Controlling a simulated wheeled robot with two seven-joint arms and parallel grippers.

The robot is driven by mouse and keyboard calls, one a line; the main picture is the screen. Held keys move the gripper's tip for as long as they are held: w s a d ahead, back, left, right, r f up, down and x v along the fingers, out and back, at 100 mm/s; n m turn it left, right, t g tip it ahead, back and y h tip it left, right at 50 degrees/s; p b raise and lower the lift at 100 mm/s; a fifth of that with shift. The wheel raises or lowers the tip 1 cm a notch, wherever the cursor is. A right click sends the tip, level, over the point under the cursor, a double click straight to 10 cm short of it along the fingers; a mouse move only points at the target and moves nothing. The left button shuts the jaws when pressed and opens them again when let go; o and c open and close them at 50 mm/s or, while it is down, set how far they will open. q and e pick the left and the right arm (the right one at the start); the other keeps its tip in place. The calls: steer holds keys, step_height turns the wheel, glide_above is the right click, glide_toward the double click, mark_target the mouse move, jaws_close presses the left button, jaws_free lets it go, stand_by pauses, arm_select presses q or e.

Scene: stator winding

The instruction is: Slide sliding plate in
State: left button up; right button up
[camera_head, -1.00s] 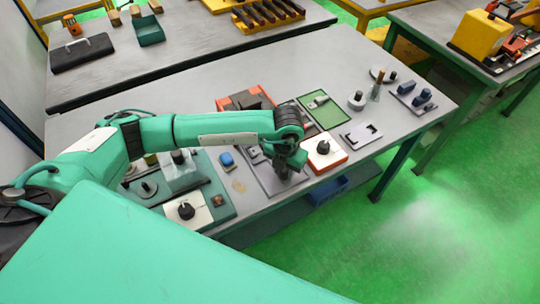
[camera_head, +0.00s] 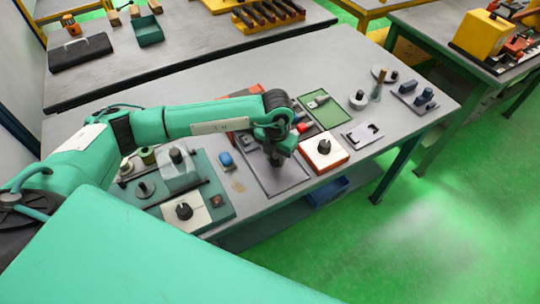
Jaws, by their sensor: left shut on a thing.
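My left gripper (camera_head: 277,161) reaches down over a grey flat plate (camera_head: 288,181) with a dark rim near the table's front edge. It is shut on a small dark part low at its fingertips, which I take to be the sliding plate. The fingers and wrist mostly hide that part, so its outline and how far in it sits cannot be told. The front of the grey flat plate is bare. My right gripper is not in view.
A red and white box with a black knob (camera_head: 324,151) stands close right of the plate. A green tray (camera_head: 322,112) lies behind it. A grey bracket (camera_head: 363,135) lies right.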

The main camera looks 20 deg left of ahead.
arm_select(q)
steer(key=shift+w+a+b, duration=0.4)
steer(key=shift+w+a, duration=0.2)
steer(key=shift+a, duration=0.15)
steer(key=shift+w+a+b, duration=0.35)
steer(key=shift+w+a, duration=0.2)
steer(key=shift+a, duration=0.2)
steer(key=o, duration=0.7)
steer(key=shift+r+p, duration=1.45)
steer(key=shift+r, duration=1.6)
steer(key=shift+f, duration=0.1)
